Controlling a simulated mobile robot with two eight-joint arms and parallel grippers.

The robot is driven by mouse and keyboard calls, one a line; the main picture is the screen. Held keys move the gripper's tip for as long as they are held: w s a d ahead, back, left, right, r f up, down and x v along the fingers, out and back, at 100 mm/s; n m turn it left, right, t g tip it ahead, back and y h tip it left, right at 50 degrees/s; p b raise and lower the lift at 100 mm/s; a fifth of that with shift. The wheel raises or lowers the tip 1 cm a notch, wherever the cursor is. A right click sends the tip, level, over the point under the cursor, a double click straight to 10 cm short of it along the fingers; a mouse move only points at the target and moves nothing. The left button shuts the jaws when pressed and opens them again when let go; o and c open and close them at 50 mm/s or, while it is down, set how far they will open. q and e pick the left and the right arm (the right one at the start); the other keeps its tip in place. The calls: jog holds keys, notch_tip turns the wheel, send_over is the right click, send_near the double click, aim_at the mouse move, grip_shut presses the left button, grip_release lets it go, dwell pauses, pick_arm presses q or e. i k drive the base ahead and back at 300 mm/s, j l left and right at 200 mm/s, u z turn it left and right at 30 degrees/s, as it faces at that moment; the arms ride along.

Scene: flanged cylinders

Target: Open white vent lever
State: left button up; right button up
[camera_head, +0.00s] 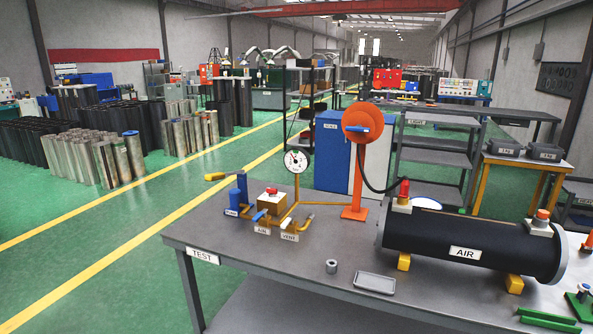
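A brass pipe fixture stands on the grey test bench (320,262). A white label that seems to read VENT (290,238) lies at its front, with small brass valve parts (304,218) just above and behind it. A blue lever (259,215) sits to the left, above a label reading AIR (262,231). A round dial gauge (296,161) stands on the pipe behind. Neither of my grippers is in view.
A black flanged cylinder (440,234) lies on yellow blocks at the right. An orange hose reel (369,123) stands behind the fixture. A metal nut (331,266) and a shallow tray (375,282) lie in front. The bench's front left is clear.

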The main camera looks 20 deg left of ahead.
aim_at(288, 220)
jog(key=i+l+u, duration=0.15)
jog(key=i, duration=1.05)
